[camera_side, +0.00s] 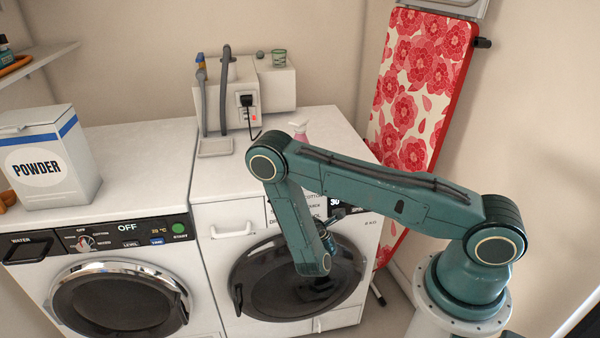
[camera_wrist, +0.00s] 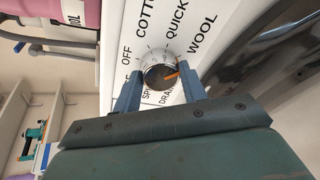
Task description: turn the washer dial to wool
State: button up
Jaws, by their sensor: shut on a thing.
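My gripper (camera_wrist: 159,68) is shut on the dial, one finger on each side. In the side view, my arm hides the dial and most of the gripper in front of the right-hand washer (camera_side: 231,258).
A second machine (camera_side: 110,235) stands at left with a powder box (camera_side: 50,165) on top. A floral ironing board (camera_side: 415,85) leans at right.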

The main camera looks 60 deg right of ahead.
dwell(0.3)
jog(key=o, duration=1)
jog(key=shift+r, duration=0.2)
jog(key=shift+r, duration=9.8)
